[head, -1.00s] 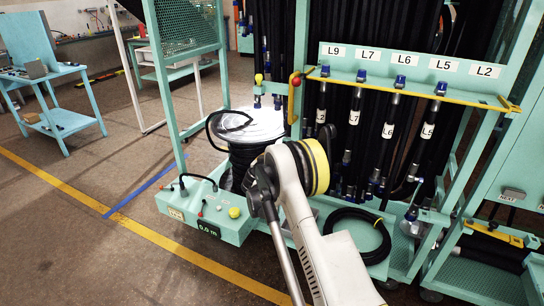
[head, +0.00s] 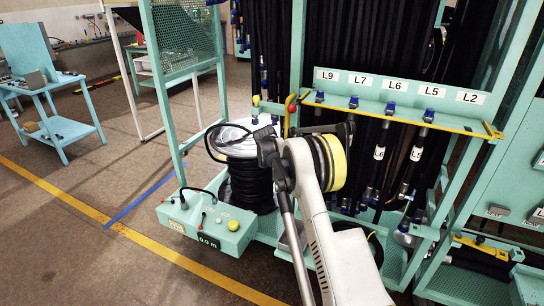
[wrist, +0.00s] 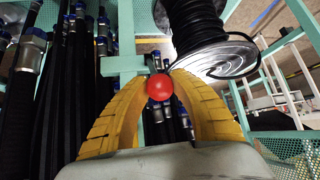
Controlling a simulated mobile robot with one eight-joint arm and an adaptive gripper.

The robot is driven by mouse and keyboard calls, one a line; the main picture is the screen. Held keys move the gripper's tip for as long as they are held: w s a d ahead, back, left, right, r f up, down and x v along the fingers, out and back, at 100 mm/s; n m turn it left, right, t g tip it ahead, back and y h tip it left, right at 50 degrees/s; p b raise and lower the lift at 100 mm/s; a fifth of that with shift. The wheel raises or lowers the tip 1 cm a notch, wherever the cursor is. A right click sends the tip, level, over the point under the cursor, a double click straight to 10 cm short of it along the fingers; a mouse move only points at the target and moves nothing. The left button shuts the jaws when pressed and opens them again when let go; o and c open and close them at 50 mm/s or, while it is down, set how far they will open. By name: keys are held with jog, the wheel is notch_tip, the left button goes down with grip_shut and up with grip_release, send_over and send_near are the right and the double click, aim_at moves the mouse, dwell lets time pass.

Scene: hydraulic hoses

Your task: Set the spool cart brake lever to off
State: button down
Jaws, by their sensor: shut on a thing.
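In the wrist view, the yellow fingers of my gripper (wrist: 160,78) are shut on a red ball knob (wrist: 159,90). The lever arm below the knob is hidden by the fingers. In the head view, a red knob (head: 291,103) shows beside a yellow part (head: 286,126) at the left post of the hose rack, just above my wrist. The spool (head: 249,180) with black hose stands left of my arm, and shows upper right in the wrist view (wrist: 216,55). The brake's setting cannot be read.
The hose rack (head: 400,112) with several hanging hoses is close on the right. A teal control box (head: 180,222) with small levers and a display sits low in front of the spool. A mesh panel (head: 180,35) stands behind left.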

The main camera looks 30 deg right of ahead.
jog(key=shift+w+d+r, duration=0.3)
jog(key=shift+d+r, duration=0.05)
jog(key=shift+r, duration=0.1)
jog(key=c, duration=1)
grip_release()
jog(key=shift+s+r, duration=0.1)
jog(key=shift+c, duration=0.2)
jog(key=v, duration=1.2)
